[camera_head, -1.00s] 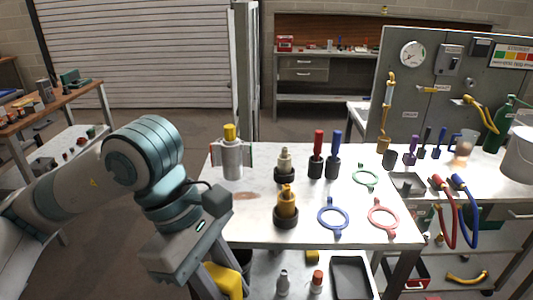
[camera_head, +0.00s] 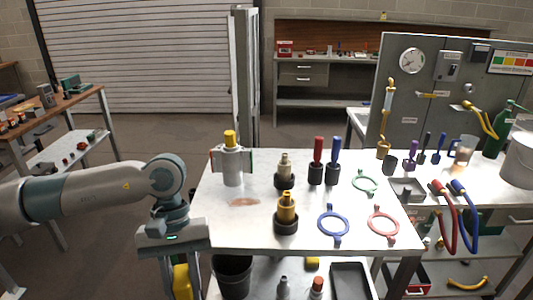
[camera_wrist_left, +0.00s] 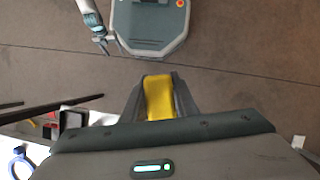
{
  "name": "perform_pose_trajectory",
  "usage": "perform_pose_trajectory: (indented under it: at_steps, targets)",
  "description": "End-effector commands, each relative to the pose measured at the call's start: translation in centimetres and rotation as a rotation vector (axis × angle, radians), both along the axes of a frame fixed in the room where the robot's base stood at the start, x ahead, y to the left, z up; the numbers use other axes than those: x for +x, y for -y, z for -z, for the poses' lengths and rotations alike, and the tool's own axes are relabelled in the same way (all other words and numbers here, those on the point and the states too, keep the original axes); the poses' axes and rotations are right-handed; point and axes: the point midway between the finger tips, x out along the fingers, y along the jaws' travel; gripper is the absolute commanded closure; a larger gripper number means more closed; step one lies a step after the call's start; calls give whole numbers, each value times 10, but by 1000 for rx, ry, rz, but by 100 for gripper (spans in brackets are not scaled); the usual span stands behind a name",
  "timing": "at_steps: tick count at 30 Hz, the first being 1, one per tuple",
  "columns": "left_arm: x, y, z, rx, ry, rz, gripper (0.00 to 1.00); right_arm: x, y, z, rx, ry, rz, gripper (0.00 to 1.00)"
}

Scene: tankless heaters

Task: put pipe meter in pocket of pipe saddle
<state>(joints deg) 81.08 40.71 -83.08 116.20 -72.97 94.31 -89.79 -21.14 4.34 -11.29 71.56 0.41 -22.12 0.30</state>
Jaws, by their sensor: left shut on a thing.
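My left gripper (camera_wrist_left: 160,95) is shut on a yellow block-like thing (camera_wrist_left: 159,98), probably the pipe meter, gripped between its fingers over the floor. In the head view this yellow thing (camera_head: 182,282) hangs below the left wrist, just left of the table's near left corner; its lower end is cut off. My right gripper (camera_wrist_left: 102,42) shows small near the base in the left wrist view; its jaws are unclear. I cannot identify the pipe saddle for certain; a grey cylinder with a yellow cap (camera_head: 232,165) stands in a red-and-green-sided holder at the table's back left.
The white table (camera_head: 265,235) carries dark-based fittings (camera_head: 286,215), red and blue handled tools (camera_head: 333,160), and green, blue and red rings (camera_head: 384,222). A dark bin (camera_head: 232,275) stands below its left edge. A grey panel (camera_head: 430,110) rises at right. Floor at left is open.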

Motion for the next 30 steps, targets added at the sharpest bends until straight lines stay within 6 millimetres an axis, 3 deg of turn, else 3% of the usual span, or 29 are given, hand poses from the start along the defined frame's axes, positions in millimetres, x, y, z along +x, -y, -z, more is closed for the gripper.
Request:
perform_pose_trajectory:
  at_steps: [6, 11, 21, 30]
  targets:
    - [11, -32, 21, 1, 2, 158, 100, 1, -1, -1, 1, 6, -1, 31]
    - [14, -44, 30, -1, 2, 222, 100, -4, -1, 2, 2, 2, -2, 31]
    - [14, -47, 32, -2, 2, 238, 100, -13, -1, 4, 1, -9, -1, 31]
    - [13, -45, 33, -4, -2, 241, 100, -9, -1, 1, 2, -2, -1, 31]
